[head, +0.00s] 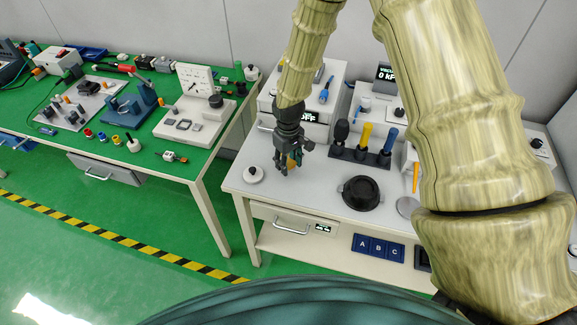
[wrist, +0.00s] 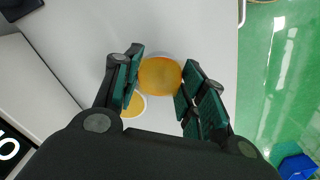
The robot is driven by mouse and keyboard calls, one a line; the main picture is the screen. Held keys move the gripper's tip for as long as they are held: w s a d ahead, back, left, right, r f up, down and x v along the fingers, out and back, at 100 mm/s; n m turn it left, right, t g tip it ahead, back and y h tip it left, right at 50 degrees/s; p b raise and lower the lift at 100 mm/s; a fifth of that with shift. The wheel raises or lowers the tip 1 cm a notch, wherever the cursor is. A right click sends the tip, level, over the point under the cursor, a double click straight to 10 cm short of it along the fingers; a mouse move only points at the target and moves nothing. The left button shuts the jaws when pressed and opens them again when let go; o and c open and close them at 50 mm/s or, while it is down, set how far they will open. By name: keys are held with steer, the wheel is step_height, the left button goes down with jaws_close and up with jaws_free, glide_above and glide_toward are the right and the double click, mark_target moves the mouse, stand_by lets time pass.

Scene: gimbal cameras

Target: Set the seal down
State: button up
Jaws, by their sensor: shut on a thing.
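The seal is probably the round amber piece (wrist: 160,76) between my fingers in the wrist view. My gripper (wrist: 159,82) is shut on it, with the green finger pads at its left and right sides. In the head view my gripper (head: 289,168) points down over the left part of the white table, and a bit of orange shows between its fingers. A pale rim shows just behind the amber piece in the wrist view. I cannot tell whether the piece touches the table.
A second amber disc (wrist: 132,106) with a white edge lies near the left finger. A white knobbed lid (head: 254,175) is left of my gripper. A black round dish (head: 361,193) and a black tool rack (head: 360,155) are to the right.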

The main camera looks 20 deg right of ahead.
mark_target(288, 164)
steer(key=shift+f+p, duration=0.75)
steer(key=shift+f, duration=0.8)
steer(key=shift+f, duration=0.15)
steer(key=o, duration=1.2)
steer(key=shift+o, duration=0.4)
step_height(288, 164, up, 12)
steer(key=b, duration=0.6)
steer(key=s+f+b, duration=0.1)
steer(key=b, duration=0.1)
steer(key=shift+s+d+f+t, duration=0.1)
steer(key=shift+d+f+t, duration=0.1)
steer(key=shift+d+t, duration=0.15)
steer(key=shift+s+f+t+y+b, duration=0.15)
steer(key=shift+s+t+y+b, duration=0.15)
steer(key=shift+s+b, duration=0.5)
